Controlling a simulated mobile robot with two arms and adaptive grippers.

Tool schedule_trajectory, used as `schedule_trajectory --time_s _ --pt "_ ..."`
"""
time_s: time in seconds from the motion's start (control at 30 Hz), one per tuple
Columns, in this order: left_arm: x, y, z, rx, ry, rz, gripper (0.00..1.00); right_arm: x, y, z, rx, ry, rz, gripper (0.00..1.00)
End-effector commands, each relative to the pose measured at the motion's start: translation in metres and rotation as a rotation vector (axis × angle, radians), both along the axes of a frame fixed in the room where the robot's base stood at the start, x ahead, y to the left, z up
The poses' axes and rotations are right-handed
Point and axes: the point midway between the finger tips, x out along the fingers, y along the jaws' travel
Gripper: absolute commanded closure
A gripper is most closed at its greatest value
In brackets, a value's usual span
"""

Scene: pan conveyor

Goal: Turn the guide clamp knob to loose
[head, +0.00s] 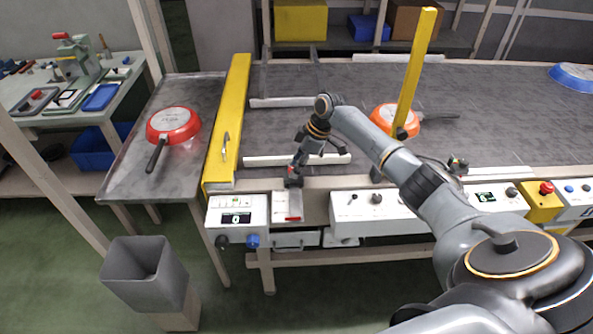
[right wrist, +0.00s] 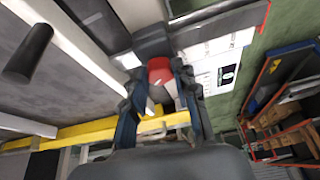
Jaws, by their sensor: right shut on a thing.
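The guide clamp knob is red and sits on a dark block at the front edge of the conveyor. In the right wrist view the red knob (right wrist: 160,74) lies between the two fingers, with the dark block (right wrist: 153,37) just beyond it. In the head view my right gripper (head: 294,170) points down at this spot and hides most of the knob. The gripper is shut on the knob. I cannot read any mark showing loose or tight. My left gripper is not in view.
A yellow bar (head: 229,120) stands left and another yellow post (head: 415,70) right. A red pan (head: 174,122) lies on the left table, an orange pan (head: 385,117) on the conveyor behind my arm. White control boxes (head: 238,212) line the front. A grey bin (head: 146,278) stands below.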

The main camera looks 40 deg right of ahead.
Motion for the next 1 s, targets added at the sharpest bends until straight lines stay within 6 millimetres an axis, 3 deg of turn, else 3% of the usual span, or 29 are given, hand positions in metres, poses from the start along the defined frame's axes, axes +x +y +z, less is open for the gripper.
schedule_trajectory --time_s 0.03,0.6,1.0 --pt "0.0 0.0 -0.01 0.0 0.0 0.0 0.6 0.002 0.0 -0.004 0.002 -0.003 0.044 1.0" --pt "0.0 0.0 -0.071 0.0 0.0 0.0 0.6 0.006 -0.001 -0.005 0.0 -0.003 0.582 1.0" --pt "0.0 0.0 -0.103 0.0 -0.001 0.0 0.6 0.008 -0.001 -0.003 0.0 -0.001 0.859 1.0"
